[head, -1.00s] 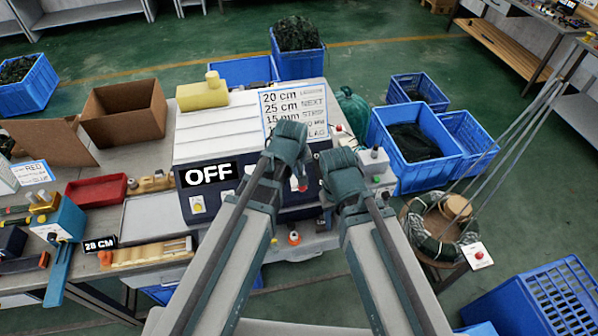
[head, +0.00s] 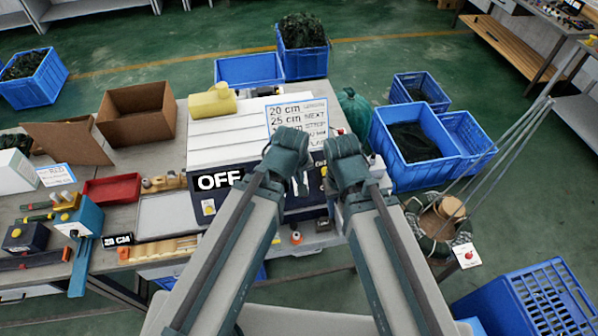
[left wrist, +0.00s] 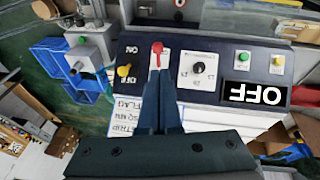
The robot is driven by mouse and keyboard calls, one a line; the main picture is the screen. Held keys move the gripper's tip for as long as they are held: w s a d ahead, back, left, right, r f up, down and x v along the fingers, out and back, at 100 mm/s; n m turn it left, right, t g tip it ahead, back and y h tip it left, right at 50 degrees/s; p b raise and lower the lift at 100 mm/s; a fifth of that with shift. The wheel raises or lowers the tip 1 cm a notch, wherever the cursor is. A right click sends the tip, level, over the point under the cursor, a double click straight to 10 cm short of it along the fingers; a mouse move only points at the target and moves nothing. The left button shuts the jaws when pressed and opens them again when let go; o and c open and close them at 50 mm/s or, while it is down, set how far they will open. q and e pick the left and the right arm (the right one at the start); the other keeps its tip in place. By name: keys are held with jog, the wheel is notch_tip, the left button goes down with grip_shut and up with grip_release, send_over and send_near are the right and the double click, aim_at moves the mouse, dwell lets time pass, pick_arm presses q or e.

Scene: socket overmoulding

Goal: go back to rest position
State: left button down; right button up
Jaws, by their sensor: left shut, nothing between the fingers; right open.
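My left gripper (head: 300,186) hangs over the front of the white machine (head: 228,139), whose display reads OFF (head: 220,180). In the left wrist view its fingers (left wrist: 162,80) are shut and empty. Their tips appear beside a red-tipped switch (left wrist: 157,47) on the dark control panel (left wrist: 218,84); I cannot tell if they touch it. My right gripper (head: 330,182) is open and empty, just right of the left one, near the panel's right end. Its fingertips are partly hidden. Both arms reach forward from the bottom of the head view.
The table at left holds a cardboard box (head: 137,112), a red tray (head: 112,189) and a blue device (head: 80,220). Blue crates (head: 440,170) stand on the floor at right. A wire coil on a stand (head: 440,225) is right of my right arm.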

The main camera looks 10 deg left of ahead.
dwell(0.4)
pick_arm(q)
jog(key=s+f+m+g+y+b, duration=0.1)
jog(key=s+f+m+b, duration=0.3)
jog(key=f+b, duration=0.6)
jog(key=s+f+m+g+y+b, duration=0.1)
jog(key=s+f+m+b, duration=0.3)
jog(key=f+b, duration=0.6)
jog(key=shift+f+m+g+b, duration=0.3)
jog(key=shift+f+m+g, duration=0.1)
jog(key=shift+f+g, duration=0.4)
jog(key=shift+a+r, duration=0.1)
